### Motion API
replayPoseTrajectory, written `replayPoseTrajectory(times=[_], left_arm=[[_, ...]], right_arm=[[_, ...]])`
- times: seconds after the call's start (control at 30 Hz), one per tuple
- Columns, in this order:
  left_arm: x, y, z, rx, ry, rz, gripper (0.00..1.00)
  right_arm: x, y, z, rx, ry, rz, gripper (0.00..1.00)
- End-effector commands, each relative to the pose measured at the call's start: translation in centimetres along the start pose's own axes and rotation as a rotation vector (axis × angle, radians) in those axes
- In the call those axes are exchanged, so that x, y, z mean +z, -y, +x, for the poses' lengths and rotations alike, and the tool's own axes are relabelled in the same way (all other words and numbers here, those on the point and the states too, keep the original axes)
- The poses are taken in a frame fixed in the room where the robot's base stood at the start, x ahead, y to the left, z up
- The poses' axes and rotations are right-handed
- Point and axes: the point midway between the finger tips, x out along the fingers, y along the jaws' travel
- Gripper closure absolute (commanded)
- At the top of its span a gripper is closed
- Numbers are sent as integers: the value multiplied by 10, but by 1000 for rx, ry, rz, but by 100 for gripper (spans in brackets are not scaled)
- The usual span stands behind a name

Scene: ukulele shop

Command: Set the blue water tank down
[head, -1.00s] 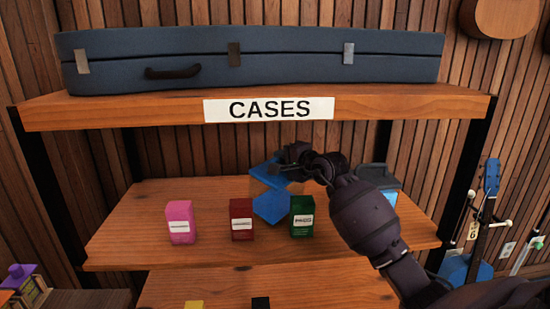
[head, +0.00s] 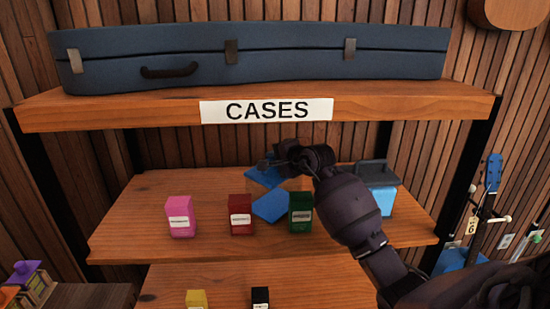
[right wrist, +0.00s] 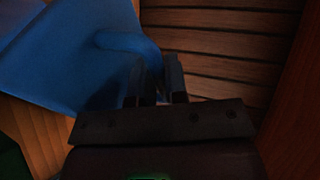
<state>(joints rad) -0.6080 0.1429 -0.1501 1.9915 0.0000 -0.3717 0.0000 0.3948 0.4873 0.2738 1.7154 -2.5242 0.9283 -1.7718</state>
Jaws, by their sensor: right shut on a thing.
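The blue water tank (head: 271,207) is on or just above the middle shelf, behind the red and green boxes. Its blue upper part (head: 262,178) and lower part show, with a see-through band between them. I cannot tell whether its base touches the shelf. My right gripper (head: 272,163) is at its top, shut on it. In the right wrist view the fingers (right wrist: 156,88) close on the raised blue handle of the tank (right wrist: 70,45), which looks tilted there. My left gripper is not in view.
The middle shelf (head: 140,220) holds a pink box (head: 179,216), a red box (head: 240,214), a green box (head: 301,212) and a grey-lidded container with blue contents (head: 383,201). The upper shelf (head: 420,107) hangs above with a blue case (head: 290,60). The shelf's left side is clear.

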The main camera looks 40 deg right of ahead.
Motion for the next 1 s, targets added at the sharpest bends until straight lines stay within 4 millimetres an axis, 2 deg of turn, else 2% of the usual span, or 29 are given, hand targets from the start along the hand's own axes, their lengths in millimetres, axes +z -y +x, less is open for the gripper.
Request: replayPoseTrajectory(times=[0.13,0.17,0.3,0.33,0.67,0.87,1.0], left_arm=[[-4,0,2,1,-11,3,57],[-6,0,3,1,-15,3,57],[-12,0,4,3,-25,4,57],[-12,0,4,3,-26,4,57],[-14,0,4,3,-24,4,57],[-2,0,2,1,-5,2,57],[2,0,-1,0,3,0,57]], right_arm=[[0,-2,1,-1,-1,-2,100],[0,-3,1,1,-1,-1,85],[0,-2,1,0,0,0,64],[0,-2,1,-1,-1,0,61],[0,3,-1,-3,0,1,61],[-1,0,-27,-1,-2,-4,61],[-1,0,-53,0,-2,-6,61]])
